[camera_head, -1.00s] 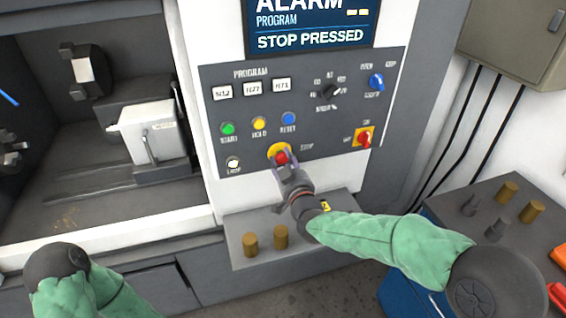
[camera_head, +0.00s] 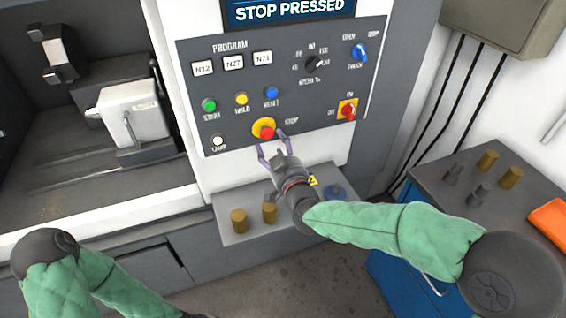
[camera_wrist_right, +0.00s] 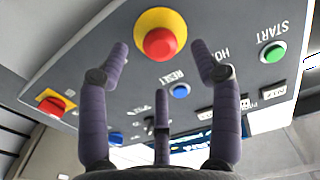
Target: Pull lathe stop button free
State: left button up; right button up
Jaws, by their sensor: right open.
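The red stop button (camera_head: 265,132) sits on a yellow disc at the lower middle of the lathe's grey control panel (camera_head: 330,125). The screen (camera_head: 290,10) above reads STOP PRESSED. My right gripper (camera_head: 270,144) is open just below and in front of the button, with its fingers apart and empty. In the right wrist view the red button (camera_wrist_right: 160,43) shows beyond the spread purple fingers (camera_wrist_right: 162,65), clear of them. My left arm is at the lower left of the head view, but its gripper is not visible.
A red rotary switch (camera_head: 348,111) on a yellow plate is to the right. Start (camera_head: 209,105), hold (camera_head: 241,99) and reset (camera_head: 271,93) buttons are above left. Brass cylinders (camera_head: 239,220) stand on the ledge below. A blue cart (camera_head: 405,275) is at right.

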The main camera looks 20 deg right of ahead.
jog(key=s, duration=0.7)
jog(key=shift+s+d, duration=0.1)
dwell(0.4)
